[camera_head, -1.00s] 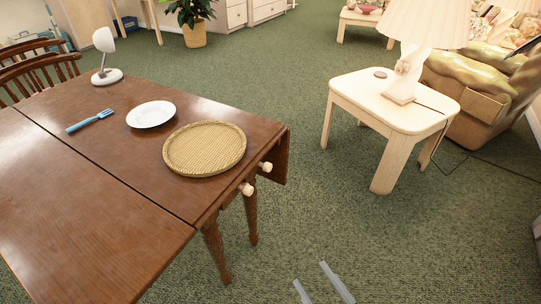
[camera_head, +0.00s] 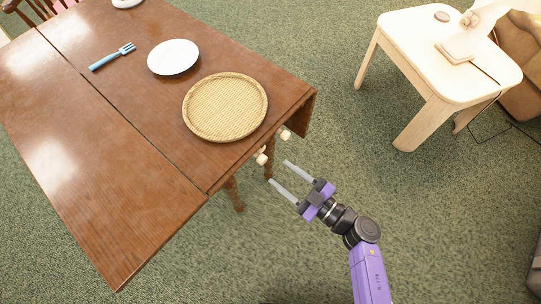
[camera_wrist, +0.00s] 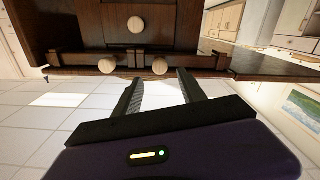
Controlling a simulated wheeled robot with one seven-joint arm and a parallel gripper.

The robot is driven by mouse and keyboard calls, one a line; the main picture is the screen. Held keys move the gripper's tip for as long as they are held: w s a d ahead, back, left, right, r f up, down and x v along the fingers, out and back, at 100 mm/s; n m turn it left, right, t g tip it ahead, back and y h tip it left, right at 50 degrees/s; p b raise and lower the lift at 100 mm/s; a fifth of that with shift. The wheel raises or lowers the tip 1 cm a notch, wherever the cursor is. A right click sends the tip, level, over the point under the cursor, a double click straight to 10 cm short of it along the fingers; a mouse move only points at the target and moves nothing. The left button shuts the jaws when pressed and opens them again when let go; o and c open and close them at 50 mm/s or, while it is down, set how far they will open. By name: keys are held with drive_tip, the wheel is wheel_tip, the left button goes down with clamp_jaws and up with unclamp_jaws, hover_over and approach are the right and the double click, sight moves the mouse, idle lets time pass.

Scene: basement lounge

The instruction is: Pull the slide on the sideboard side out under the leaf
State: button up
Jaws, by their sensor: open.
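The brown wooden drop-leaf table (camera_head: 150,105) fills the left of the head view. Two pale round knobs of the slides stick out of its end: a left knob (camera_head: 261,157) and a right knob (camera_head: 285,133) beside the hanging leaf (camera_head: 303,115). My gripper (camera_head: 278,172) is open and empty, just short of the left knob. The upside-down wrist view shows that knob (camera_wrist: 159,66) between and beyond the fingertips, apart from them. The other knob (camera_wrist: 106,66) is outside the fingers. The raised leaf (camera_wrist: 280,75) shows on the right there.
A round wicker tray (camera_head: 225,107), a white plate (camera_head: 173,57) and a blue fork (camera_head: 112,56) lie on the table. Another pale knob (camera_wrist: 135,25) is on the table's end. A pale side table (camera_head: 450,55) stands at right. Green carpet between them is clear.

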sight(265, 162)
drive_tip(key=x, duration=0.7)
drive_tip(key=shift+s+b, duration=0.1)
drive_tip(key=shift+b, duration=0.2)
drive_tip(key=shift+c, duration=0.5)
clamp_jaws()
idle(0.6)
